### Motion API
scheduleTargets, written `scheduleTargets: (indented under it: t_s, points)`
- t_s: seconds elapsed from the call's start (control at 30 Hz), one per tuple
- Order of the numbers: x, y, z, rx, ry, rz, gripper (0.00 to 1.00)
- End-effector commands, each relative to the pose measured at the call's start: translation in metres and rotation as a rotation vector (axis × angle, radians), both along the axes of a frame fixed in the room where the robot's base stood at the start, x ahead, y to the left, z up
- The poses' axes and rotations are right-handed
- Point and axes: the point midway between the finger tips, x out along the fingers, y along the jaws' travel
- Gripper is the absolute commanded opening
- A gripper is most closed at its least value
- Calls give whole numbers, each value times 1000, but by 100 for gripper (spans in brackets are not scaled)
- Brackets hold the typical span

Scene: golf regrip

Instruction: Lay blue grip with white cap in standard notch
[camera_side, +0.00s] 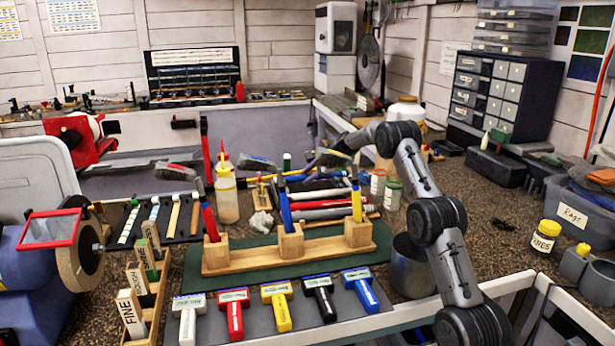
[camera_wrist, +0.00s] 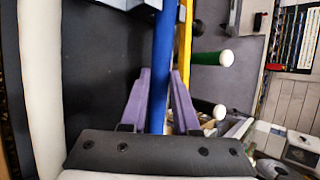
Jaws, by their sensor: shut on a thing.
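In the wrist view, the purple fingers of my gripper (camera_wrist: 162,74) are closed on either side of a blue grip (camera_wrist: 162,40). The blue grip runs from the top edge of the picture down between the fingers. No white cap shows on it there; its upper end is out of frame. In the side view, my gripper (camera_side: 311,165) is small and partly hidden among the rods at the back of the bench. I cannot pick out the held grip's ends or a notch marked standard there.
A yellow rod (camera_wrist: 185,45) lies close beside the held grip. A wooden stand (camera_side: 230,262) with three upright tools is in front. A dark rack (camera_side: 184,237) with several grips is at left. A yellow-capped jar (camera_side: 545,236) stands right.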

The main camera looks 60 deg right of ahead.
Motion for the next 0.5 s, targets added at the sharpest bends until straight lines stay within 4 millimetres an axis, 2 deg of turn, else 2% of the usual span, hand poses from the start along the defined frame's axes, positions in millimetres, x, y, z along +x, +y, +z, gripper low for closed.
scheduleTargets:
  t_s: [0.5]
  points:
    - [0, 0, -6, -1, -1, 0, 0]
